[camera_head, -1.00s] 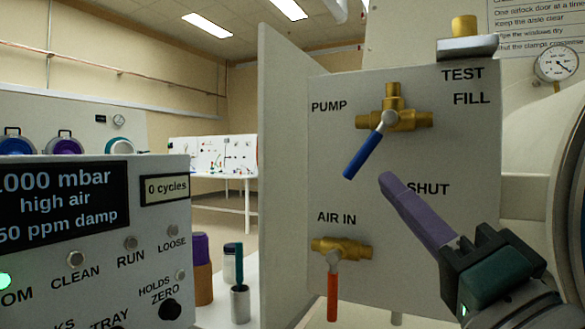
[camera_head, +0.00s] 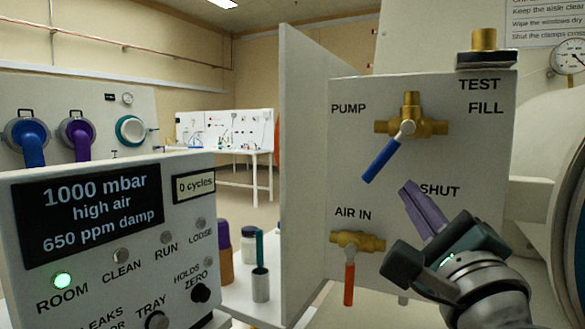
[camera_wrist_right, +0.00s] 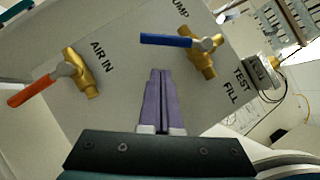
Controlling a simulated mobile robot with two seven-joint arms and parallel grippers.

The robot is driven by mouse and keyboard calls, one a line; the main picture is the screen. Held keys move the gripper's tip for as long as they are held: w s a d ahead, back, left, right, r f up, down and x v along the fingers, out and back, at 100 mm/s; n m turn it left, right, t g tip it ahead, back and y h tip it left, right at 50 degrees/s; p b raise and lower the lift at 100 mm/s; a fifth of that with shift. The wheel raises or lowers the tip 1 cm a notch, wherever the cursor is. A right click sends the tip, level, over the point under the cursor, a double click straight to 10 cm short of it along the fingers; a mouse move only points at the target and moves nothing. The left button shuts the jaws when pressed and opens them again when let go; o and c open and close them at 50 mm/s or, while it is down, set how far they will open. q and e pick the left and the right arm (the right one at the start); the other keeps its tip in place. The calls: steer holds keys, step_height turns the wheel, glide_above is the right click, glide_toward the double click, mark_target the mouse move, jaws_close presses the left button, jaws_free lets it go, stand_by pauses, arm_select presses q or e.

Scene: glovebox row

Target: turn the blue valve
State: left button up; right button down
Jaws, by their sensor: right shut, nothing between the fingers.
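The blue valve is a lever (camera_head: 383,158) on a brass body (camera_head: 411,126) beside the PUMP label, on the grey panel. The lever slants down and left from its pivot. In the right wrist view the blue lever (camera_wrist_right: 165,40) lies beyond the fingertips, apart from them. My right gripper (camera_head: 407,188) has purple fingers, shut and empty, below and right of the blue lever, near the SHUT label. In the right wrist view the closed fingers (camera_wrist_right: 158,75) point between the two valves. My left gripper is not in view.
An orange-red lever (camera_head: 349,283) hangs straight down from the AIR IN valve (camera_head: 357,241) below. A display box (camera_head: 90,205) reading 1000 mbar stands at left. A cup (camera_head: 260,284) and jars stand on a white bench. A brass fitting (camera_head: 484,39) tops the panel.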

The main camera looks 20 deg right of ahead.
mark_target(387, 153)
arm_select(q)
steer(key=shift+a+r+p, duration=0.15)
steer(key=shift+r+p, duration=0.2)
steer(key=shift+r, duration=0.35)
arm_select(e)
steer(key=shift+w+a+r, duration=0.35)
steer(key=shift+w+r, duration=0.1)
steer(key=shift+w, duration=0.15)
steer(key=shift+w+a+r, duration=0.35)
steer(key=shift+w+r, duration=0.1)
steer(key=shift+w, duration=0.1)
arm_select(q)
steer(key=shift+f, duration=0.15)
